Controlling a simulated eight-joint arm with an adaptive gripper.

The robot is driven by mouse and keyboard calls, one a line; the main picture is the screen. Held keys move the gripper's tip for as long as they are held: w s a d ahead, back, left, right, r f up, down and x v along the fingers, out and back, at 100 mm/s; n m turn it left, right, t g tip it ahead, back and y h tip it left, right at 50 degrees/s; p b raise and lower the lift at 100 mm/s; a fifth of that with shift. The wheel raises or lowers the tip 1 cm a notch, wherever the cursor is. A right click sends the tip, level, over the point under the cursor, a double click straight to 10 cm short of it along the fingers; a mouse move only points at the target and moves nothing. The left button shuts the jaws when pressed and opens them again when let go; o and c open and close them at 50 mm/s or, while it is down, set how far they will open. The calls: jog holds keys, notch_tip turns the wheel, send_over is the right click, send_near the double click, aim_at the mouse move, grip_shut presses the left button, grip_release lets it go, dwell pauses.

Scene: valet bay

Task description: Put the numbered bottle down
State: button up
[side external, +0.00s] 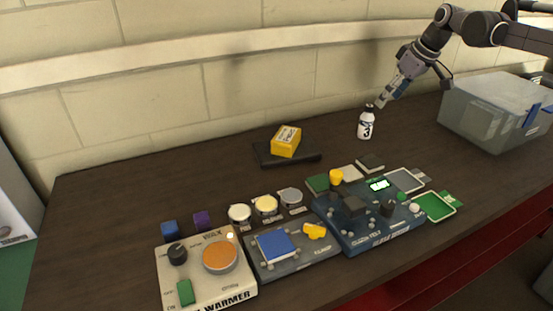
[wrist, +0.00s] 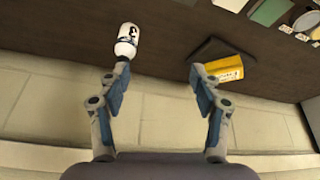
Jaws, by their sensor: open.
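The numbered bottle (side external: 366,123) is white with a black cap and a black "3". It stands upright on the dark table towards the back, left of the clear bin. My gripper (side external: 382,101) is just above and to the right of it in the side view. In the wrist view, my gripper (wrist: 158,66) is open with nothing between its fingers. There the bottle (wrist: 127,36) appears beyond the tip of the left finger, outside the gap. Whether that finger touches the cap is not clear.
A yellow box (side external: 286,141) lies on a black tray (side external: 262,155) left of the bottle. A lidded clear bin (side external: 480,120) stands at right. Several devices, including a warmer (side external: 205,265) and a blue board (side external: 370,220), fill the front. Bare table (side external: 110,200) lies at left.

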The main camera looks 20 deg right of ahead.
jog(key=s+a+m+t, duration=0.1)
jog(key=s+a, duration=0.2)
jog(key=s, duration=0.4)
jog(key=s+a+m, duration=0.1)
jog(key=s+a, duration=0.3)
jog(key=s, duration=0.2)
jog(key=s+a+f+m+t+h, duration=0.1)
jog(key=s+a+f, duration=0.2)
jog(key=s+f, duration=0.7)
jog(key=s, duration=0.3)
jog(key=shift+s+t, duration=0.3)
jog(key=shift+s, duration=0.05)
